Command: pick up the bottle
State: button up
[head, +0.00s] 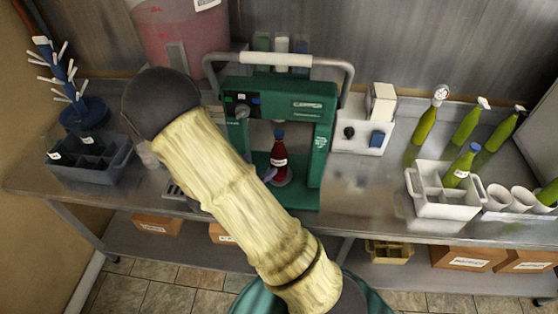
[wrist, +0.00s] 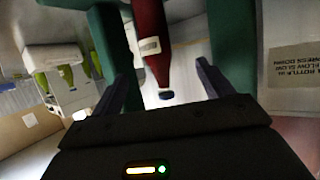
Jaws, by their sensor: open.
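A dark red bottle with a blue cap and a pale label (head: 279,152) stands upright inside the green bench machine (head: 318,150). In the wrist view, which looks upside down, the bottle (wrist: 152,40) hangs cap-down between the green posts. My gripper (wrist: 164,70) is open, its two dark fingers apart on either side of the bottle's line. The cap end shows between the fingers, and no contact is visible. In the head view my arm hides most of my gripper and the lower left of the machine.
Several green bottles (head: 466,122) stand at the right, one in a white crate (head: 446,208). White cups lie beside it. A white box unit (head: 361,133) is right of the machine. A dark crate (head: 90,165) and blue drying rack sit left. Bare steel counter lies right of the machine.

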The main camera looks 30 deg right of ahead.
aim_at(272, 157)
jog(key=p+x, duration=0.1)
jog(key=x, duration=0.6)
jog(key=shift+w+d+f+p, duration=0.15)
jog(key=shift+d+f+p, duration=0.05)
jog(key=shift+d+p, duration=0.1)
jog(key=p+x, duration=0.1)
jog(key=x, duration=0.2)
jog(key=p+x, duration=0.1)
jog(key=shift+d+f+p, duration=0.2)
jog(key=shift+d+p, duration=0.1)
jog(key=shift+d, duration=0.05)
jog(key=shift+d+f, duration=0.2)
jog(key=shift+d, duration=0.05)
jog(key=c, duration=1.6)
jog(key=shift+r, duration=0.2)
